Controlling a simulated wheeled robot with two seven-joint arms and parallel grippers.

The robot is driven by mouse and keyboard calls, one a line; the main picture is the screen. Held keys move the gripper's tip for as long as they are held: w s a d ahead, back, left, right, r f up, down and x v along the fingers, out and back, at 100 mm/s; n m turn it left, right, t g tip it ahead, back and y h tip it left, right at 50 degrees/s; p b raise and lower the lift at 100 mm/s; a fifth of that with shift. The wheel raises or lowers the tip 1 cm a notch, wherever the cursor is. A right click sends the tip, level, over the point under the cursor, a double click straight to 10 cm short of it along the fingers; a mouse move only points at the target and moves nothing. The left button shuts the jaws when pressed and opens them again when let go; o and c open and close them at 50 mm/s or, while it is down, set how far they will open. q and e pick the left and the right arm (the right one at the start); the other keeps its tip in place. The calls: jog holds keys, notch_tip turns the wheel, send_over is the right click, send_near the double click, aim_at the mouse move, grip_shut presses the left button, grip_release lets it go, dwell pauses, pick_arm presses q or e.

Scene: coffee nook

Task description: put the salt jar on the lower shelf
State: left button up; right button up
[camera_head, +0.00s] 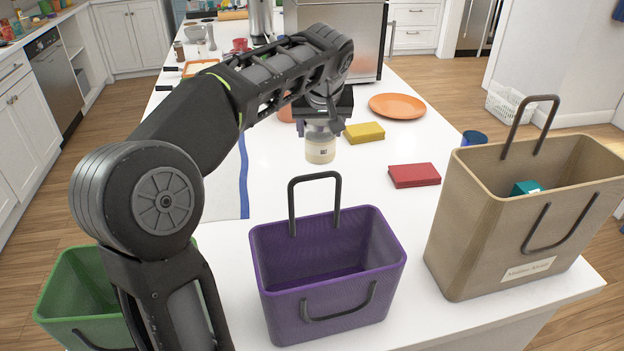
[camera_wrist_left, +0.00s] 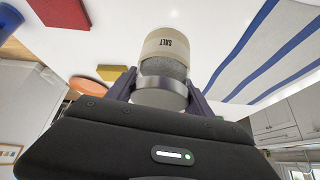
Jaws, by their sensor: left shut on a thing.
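The salt jar (camera_head: 320,147), a small clear jar with pale contents and a cream label, hangs upright below my left gripper (camera_head: 322,122), over the white counter. In the left wrist view the jar (camera_wrist_left: 165,52) shows its "SALT" label, and the fingers of my left gripper (camera_wrist_left: 160,93) close on its grey lid end from both sides. The jar looks held above the counter, though the exact gap is hard to judge. I cannot clearly make out the lower shelf in either view. My right gripper is not in view.
A purple basket (camera_head: 330,280) stands in front, a tan bag (camera_head: 500,215) at right and a green basket (camera_head: 70,295) at left. A yellow block (camera_head: 365,133), a red block (camera_head: 414,175) and an orange plate (camera_head: 397,106) lie right of the jar. A steel appliance (camera_head: 345,35) stands behind.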

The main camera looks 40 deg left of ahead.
aim_at(321, 151)
pick_arm(q)
jog(key=shift+f, duration=3.1)
jog(key=shift+f, duration=1.9)
jog(key=shift+f, duration=0.1)
jog(key=o, duration=1.8)
jog(key=shift+d+r, duration=0.15)
jog(key=shift+r, duration=0.15)
jog(key=v, duration=1.1)
jog(key=shift+s+r+b, duration=0.2)
jog(key=shift+r+b, duration=0.05)
jog(key=shift+b, duration=0.15)
